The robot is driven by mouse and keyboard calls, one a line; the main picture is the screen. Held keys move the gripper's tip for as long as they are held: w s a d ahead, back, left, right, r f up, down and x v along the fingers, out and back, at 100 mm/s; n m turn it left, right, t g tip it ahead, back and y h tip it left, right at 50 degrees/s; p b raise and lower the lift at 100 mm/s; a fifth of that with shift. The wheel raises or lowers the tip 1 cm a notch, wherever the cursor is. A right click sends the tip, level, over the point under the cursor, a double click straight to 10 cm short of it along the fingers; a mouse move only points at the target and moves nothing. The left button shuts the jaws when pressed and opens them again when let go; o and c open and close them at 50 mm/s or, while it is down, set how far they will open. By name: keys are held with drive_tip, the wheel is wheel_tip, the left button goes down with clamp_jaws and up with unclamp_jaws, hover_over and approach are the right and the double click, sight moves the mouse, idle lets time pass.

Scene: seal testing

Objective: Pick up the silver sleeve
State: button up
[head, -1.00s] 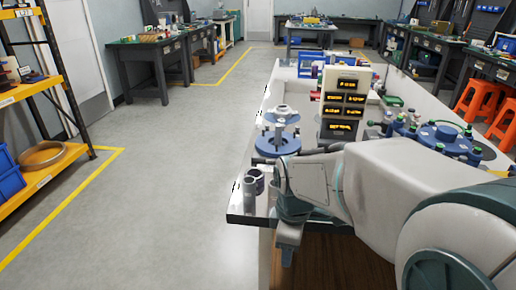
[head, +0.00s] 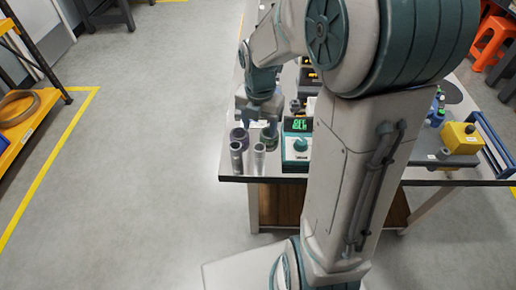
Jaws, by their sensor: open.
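Two upright silver tubes stand side by side near the front left corner of the table: a left silver sleeve (head: 236,159) and a right silver sleeve (head: 259,159). I cannot tell from their look which one the task means. My gripper (head: 259,125) points down just behind and above them, over the dark round parts there. It is open, with nothing seen between its fingers. The tubes look apart from the gripper. My arm hides much of the table behind.
Dark round parts (head: 238,136) stand right behind the sleeves. A teal-and-white device with a green display (head: 296,146) stands close on their right. The table's front edge (head: 290,179) is near. A yellow box (head: 461,138) sits at the far right.

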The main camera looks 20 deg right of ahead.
sight(259, 155)
wheel_tip(259, 155, down, 12)
drive_tip(key=shift+w+d+r+b, duration=0.1)
drive_tip(key=shift+d+b, duration=0.05)
drive_tip(key=shift+b, duration=0.4)
drive_tip(key=c, duration=1.2)
